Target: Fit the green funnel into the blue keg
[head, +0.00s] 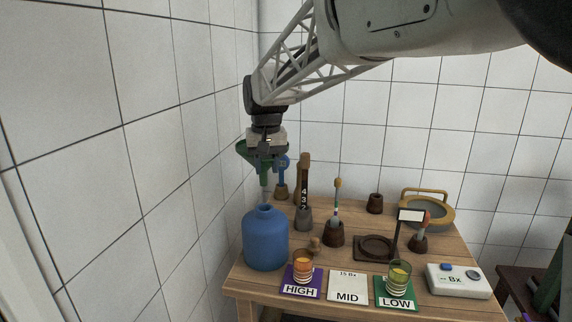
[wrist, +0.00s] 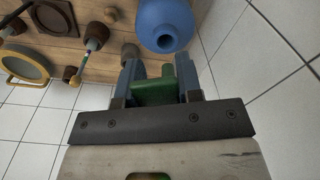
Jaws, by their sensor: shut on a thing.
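The blue keg (head: 265,240) stands upright at the left end of the wooden table, its narrow mouth facing up. In the wrist view the keg (wrist: 166,15) shows its round dark opening. My gripper (head: 265,158) is shut on the green funnel (head: 246,149), whose wide cone sticks out to the left of the jaws and whose stem points down. The stem's lower end hangs close above the keg's mouth; exact alignment in depth is unclear. In the wrist view the green funnel (wrist: 155,92) sits between the fingers of my gripper (wrist: 160,80), apart from the keg's opening.
Upright tools in dark holders (head: 334,234) stand right of the keg. In front are an orange glass (head: 302,261) on the purple HIGH card, a white MID card (head: 347,288) and a yellow-green glass (head: 400,273) on the LOW card. A tiled wall (head: 180,180) is close on the left.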

